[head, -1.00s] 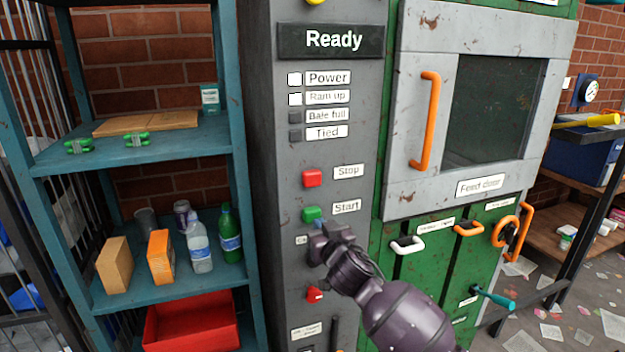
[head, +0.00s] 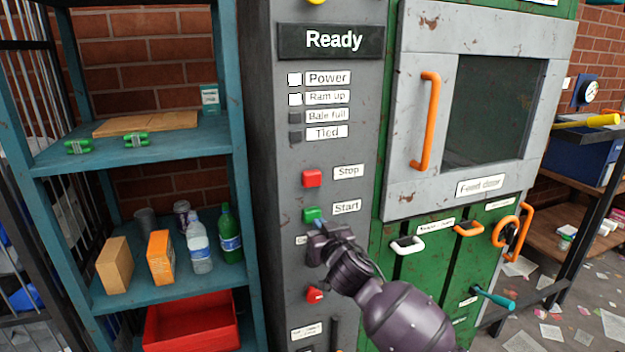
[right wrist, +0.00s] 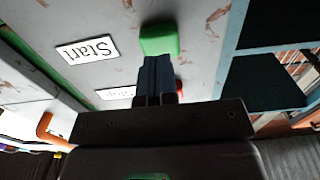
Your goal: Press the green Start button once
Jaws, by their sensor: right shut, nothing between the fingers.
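The green Start button (head: 312,214) sits on the grey control panel, left of its "Start" label (head: 347,207). My right gripper (head: 318,224) is shut and empty, its fingertips at the lower edge of the button in the head view. In the right wrist view the green button (right wrist: 159,39) is just beyond the tips of the shut fingers (right wrist: 156,62). I cannot tell whether they touch it. The display (head: 333,41) reads "Ready". The Power and Ram up lamps are white; Bale full and Tied are dark. My left gripper is not in view.
A red Stop button (head: 312,178) is above Start, and another red control (head: 314,295) is below my gripper. The feed door (head: 425,120) with its orange handle is to the right. A teal shelf (head: 150,150) with bottles and boxes stands to the left.

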